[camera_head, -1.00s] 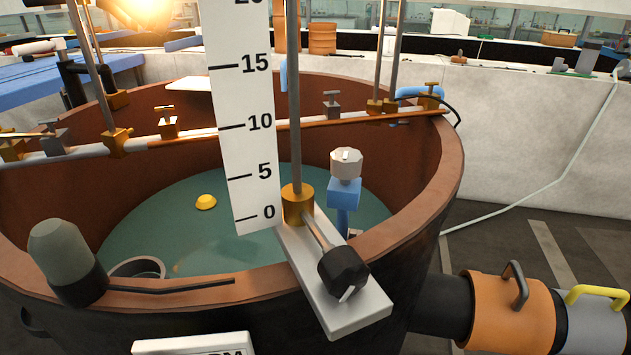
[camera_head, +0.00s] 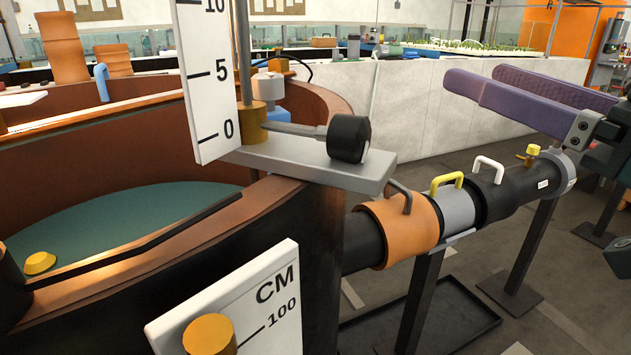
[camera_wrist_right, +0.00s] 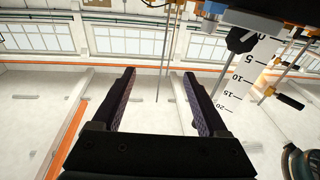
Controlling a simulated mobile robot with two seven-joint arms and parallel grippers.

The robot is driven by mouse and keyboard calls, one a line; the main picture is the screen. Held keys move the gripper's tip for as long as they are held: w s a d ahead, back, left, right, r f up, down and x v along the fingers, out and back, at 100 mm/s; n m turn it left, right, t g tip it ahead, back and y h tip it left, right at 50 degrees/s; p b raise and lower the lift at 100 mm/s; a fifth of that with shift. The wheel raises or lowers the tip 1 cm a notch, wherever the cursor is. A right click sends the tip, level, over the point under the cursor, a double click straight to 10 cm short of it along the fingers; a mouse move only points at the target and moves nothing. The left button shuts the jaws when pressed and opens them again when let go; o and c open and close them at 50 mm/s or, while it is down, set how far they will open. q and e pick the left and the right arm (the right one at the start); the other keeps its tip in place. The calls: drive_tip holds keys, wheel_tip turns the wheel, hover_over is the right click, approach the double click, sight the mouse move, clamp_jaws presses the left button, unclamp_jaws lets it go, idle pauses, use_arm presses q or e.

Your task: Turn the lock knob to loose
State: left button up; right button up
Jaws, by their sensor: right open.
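The lock knob (camera_head: 348,138) is a black faceted knob on a short grey shaft from the brass collar (camera_head: 252,122), above a grey bracket plate (camera_head: 330,165). My right gripper (camera_head: 476,84) has two long purple fingers, open and empty, pointing left at the right of the head view. It is apart from the knob, to its right. In the right wrist view the open fingers (camera_wrist_right: 158,74) have nothing between them. A dark knob (camera_wrist_right: 240,41), apparently the same one, shows there at upper right, upside down. Its turn setting cannot be read. My left gripper is not in view.
A white scale (camera_head: 208,85) stands beside the collar on the brown tank rim (camera_head: 315,100). A CM plate (camera_head: 262,300) is in front. Below right runs a pipe with an orange sleeve (camera_head: 402,232) and handles. The space between fingers and knob looks clear.

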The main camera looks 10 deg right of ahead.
sight(367, 136)
drive_tip(key=s+a+f+n+g+y+b, duration=0.3)
drive_tip(key=s+a+f+n+g+y, duration=0.15)
drive_tip(key=n+g+y, duration=0.3)
drive_tip(key=shift+m+g+h, duration=0.25)
drive_tip(key=shift+m, duration=0.1)
drive_tip(key=x, duration=0.4)
drive_tip(key=p+x, duration=0.1)
drive_tip(key=x, duration=0.4)
drive_tip(key=shift+w+d+r, duration=0.15)
drive_tip(key=shift+w+d, duration=0.1)
drive_tip(key=shift+w+a, duration=0.25)
drive_tip(key=shift+a, duration=0.15)
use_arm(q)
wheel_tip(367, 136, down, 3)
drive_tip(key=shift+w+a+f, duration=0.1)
use_arm(e)
drive_tip(key=c, duration=0.6)
use_arm(q)
drive_tip(key=shift+p, duration=0.3)
use_arm(e)
clamp_jaws()
